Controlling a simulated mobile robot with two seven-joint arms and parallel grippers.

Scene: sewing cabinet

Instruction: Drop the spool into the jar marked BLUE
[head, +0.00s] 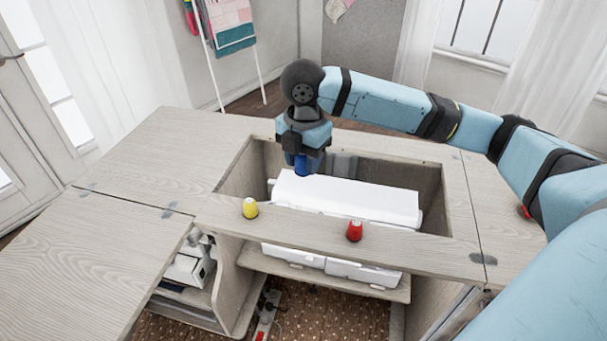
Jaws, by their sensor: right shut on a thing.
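My right gripper (303,158) points down over the back left part of the cabinet's open well. It is shut on a blue spool (302,168), which shows just below the fingers near the back edge of the white machine. A yellow spool (250,208) and a red spool (355,231) stand upright on the front rim of the well, apart from the gripper. I cannot make out any jar marked BLUE. A greyish shape (343,165) shows behind the white machine, but I cannot tell what it is. My left gripper is not in view.
The white machine (350,199) fills much of the well in the wooden cabinet top (150,160). The left leaf (75,255) is clear. Lower shelves hold white and grey items (188,265). A drying rack with cloths (230,25) stands behind.

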